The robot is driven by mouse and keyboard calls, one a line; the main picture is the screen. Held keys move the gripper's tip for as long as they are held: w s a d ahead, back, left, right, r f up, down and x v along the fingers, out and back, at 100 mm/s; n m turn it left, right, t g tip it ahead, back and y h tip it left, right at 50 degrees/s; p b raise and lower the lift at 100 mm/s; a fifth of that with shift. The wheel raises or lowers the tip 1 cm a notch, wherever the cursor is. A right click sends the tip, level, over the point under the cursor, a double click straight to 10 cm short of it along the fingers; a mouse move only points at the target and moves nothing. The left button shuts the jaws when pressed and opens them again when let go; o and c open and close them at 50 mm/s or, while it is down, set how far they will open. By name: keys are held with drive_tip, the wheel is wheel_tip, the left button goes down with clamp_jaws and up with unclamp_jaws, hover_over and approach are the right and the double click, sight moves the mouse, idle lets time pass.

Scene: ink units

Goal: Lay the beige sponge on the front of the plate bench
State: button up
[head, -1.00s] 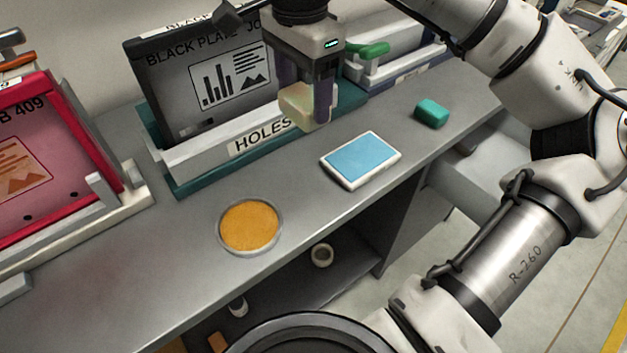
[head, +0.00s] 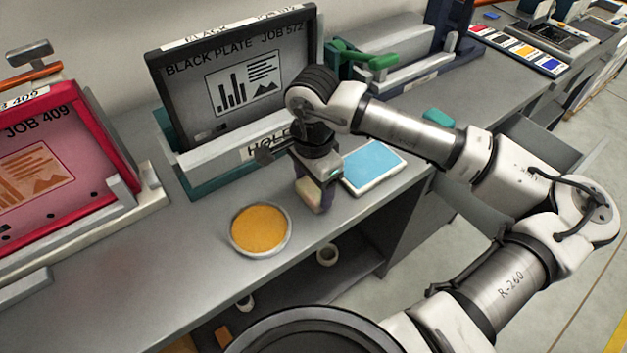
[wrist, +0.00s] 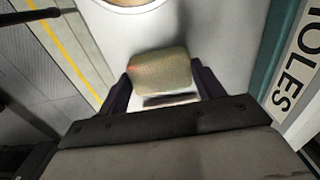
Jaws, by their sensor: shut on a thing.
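The beige sponge (head: 309,192) is held between the fingers of my gripper (head: 313,198), over the front part of the grey bench (head: 200,245). In the wrist view the sponge (wrist: 160,72) sits between the two dark fingers of my gripper (wrist: 161,88), with a faint reddish mark on its left side. The bench top (wrist: 215,28) shows below it. I cannot tell exactly how high the sponge is above the surface. The black plate (head: 240,80) labelled JOB 572 stands in its holder behind my gripper; the holder's label is partly hidden by my arm.
A round dish with orange contents (head: 260,230) is left of my gripper. A blue pad in a white tray (head: 374,166) is close on the right. A green block (head: 438,118) lies farther right. A red plate (head: 50,165) stands at the left. The bench front is clear left of the dish.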

sight(313, 188)
drive_tip(key=shift+f, duration=0.25)
drive_tip(key=shift+f, duration=0.15)
drive_tip(key=o, duration=1.3)
wheel_tip(313, 188, up, 12)
drive_tip(key=b, duration=0.3)
drive_tip(key=shift+r, duration=0.2)
